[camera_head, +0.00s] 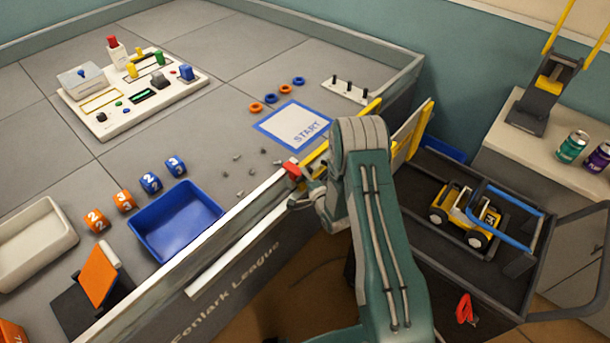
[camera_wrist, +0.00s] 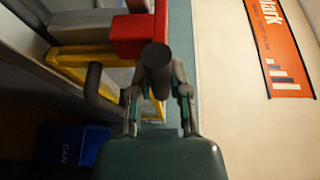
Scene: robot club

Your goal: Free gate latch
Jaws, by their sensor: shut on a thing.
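The gate latch shows in the wrist view as a red block (camera_wrist: 130,40) with a dark round handle (camera_wrist: 157,62). Its red part (camera_head: 292,170) also shows on the arena wall in the head view. My gripper (camera_wrist: 160,95) is shut on the dark handle, with one finger on each side of it. In the head view my gripper (camera_head: 308,192) is at the wall's rail, partly hidden by my arm. Yellow gate framing (camera_wrist: 80,62) lies beside the latch. A panel with yellow posts (camera_head: 415,130) stands right of my arm. My arm hides much of the gate.
Inside the arena are a START mat (camera_head: 290,124), a blue tray (camera_head: 178,220) and small grey bits. A dark cart (camera_head: 440,170) with a yellow toy vehicle (camera_head: 465,215) stands close to the right of my arm. A blue bin (camera_wrist: 92,145) is low left in the wrist view.

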